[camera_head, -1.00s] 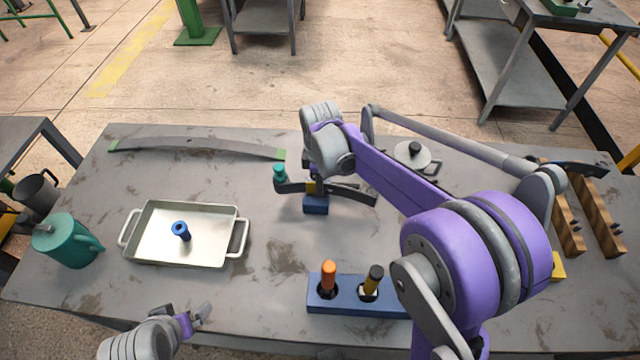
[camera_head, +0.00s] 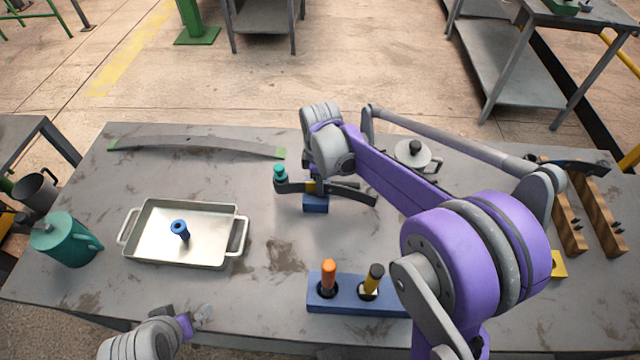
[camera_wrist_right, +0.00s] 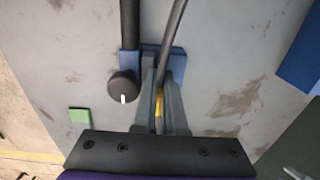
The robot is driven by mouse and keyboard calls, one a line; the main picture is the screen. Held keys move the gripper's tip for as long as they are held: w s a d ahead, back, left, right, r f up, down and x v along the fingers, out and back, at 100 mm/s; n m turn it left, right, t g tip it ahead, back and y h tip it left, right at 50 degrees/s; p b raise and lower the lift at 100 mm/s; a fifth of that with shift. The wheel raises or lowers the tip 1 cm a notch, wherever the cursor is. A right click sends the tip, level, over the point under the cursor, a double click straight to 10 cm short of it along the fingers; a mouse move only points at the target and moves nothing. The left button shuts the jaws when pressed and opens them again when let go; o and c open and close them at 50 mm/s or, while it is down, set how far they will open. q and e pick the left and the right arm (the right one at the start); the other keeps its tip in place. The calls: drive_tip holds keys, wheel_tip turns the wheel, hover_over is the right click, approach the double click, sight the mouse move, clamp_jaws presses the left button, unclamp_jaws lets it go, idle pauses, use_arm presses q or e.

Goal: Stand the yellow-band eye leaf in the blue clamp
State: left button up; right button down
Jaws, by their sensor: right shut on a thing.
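The yellow-band eye leaf is a dark curved strip (camera_head: 362,196), seen on edge in the right wrist view (camera_wrist_right: 175,28). Its yellow band (camera_wrist_right: 158,108) shows between the fingers. My right gripper (camera_wrist_right: 162,110) is shut on it. The blue clamp (camera_head: 316,206) stands mid-table, directly below the leaf, and also shows in the right wrist view (camera_wrist_right: 178,65). The leaf passes over or into the clamp; I cannot tell whether it is seated. A dark bar and round knob (camera_wrist_right: 122,88) lie beside the leaf. My left gripper (camera_head: 200,315) hangs at the front left, its opening unclear.
A white tray (camera_head: 150,254) holding a blue piece stands left, near a teal can (camera_head: 66,240). A long green-ended leaf (camera_head: 195,147) lies behind. Wooden racks (camera_head: 600,217) stand right.

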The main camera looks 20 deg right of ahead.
use_arm(q)
drive_tip(key=shift+f, duration=0.15)
use_arm(e)
drive_tip(key=shift+f, duration=0.15)
use_arm(q)
drive_tip(key=shift+f+b, duration=0.15)
drive_tip(key=shift+b, duration=0.15)
use_arm(e)
drive_tip(key=shift+f, duration=0.25)
use_arm(q)
drive_tip(key=shift+s, duration=0.1)
use_arm(e)
drive_tip(key=c, duration=0.9)
unclamp_jaws()
drive_tip(key=shift+r, duration=0.1)
drive_tip(key=o, duration=0.7)
drive_tip(key=shift+o, duration=0.2)
drive_tip(key=shift+r, duration=0.1)
use_arm(q)
drive_tip(key=shift+w+r+p, duration=0.3)
drive_tip(key=shift+r+p, duration=0.45)
drive_tip(key=shift+r, duration=0.2)
drive_tip(key=shift+w+r+p, duration=0.3)
drive_tip(key=shift+r+p, duration=0.45)
drive_tip(key=shift+r, duration=0.2)
drive_tip(key=shift+w+r+p, duration=0.3)
drive_tip(key=shift+r+p, duration=0.45)
drive_tip(key=shift+r, duration=0.2)
use_arm(e)
drive_tip(key=shift+r, duration=3.85)
